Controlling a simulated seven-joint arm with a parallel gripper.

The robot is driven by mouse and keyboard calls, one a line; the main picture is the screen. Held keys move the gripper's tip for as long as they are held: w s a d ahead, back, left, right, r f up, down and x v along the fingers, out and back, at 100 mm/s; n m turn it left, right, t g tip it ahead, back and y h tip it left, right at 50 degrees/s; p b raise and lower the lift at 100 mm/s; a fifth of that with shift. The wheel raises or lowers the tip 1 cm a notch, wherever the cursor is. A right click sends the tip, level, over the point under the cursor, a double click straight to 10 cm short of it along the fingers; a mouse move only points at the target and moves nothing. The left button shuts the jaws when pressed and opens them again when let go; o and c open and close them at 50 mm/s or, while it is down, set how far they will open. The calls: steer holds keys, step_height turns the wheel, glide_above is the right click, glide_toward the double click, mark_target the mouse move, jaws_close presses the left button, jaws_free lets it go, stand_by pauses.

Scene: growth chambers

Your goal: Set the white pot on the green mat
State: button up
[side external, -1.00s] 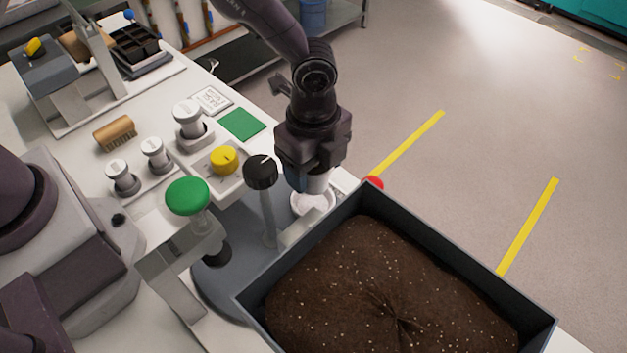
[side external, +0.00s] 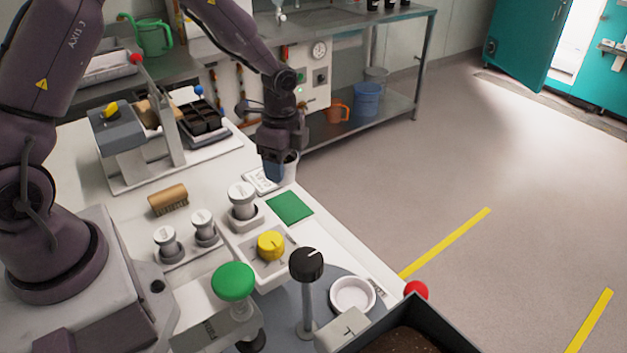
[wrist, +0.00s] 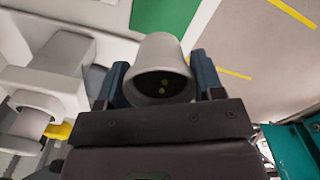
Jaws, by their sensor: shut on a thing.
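The white pot (side external: 291,168) is held between the fingers of my gripper (side external: 280,170), beyond the green mat in the side view. The gripper partly hides the pot there. In the wrist view the tapered pot (wrist: 158,52) sits between both fingers (wrist: 160,82), its dark opening with small yellowish spots facing the camera. The green mat (side external: 289,207) lies flat and bare on the white bench, nearer the camera than the pot. The mat also shows at the top of the wrist view (wrist: 166,12). The pot's height above the bench is hard to tell.
A printed card (side external: 260,181) lies beside the pot. A white-capped post (side external: 242,202) and a yellow knob (side external: 271,245) stand near the mat. An empty white dish (side external: 352,295) sits on the grey disc. The bench edge runs right of the mat.

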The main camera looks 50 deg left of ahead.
steer(key=shift+s+a+f, duration=0.1)
steer(key=shift+a+f, duration=0.1)
steer(key=shift+a, duration=0.3)
steer(key=shift+d, duration=0.1)
steer(key=shift+f, duration=3.2)
steer(key=shift+f, duration=0.9)
steer(key=o, duration=1)
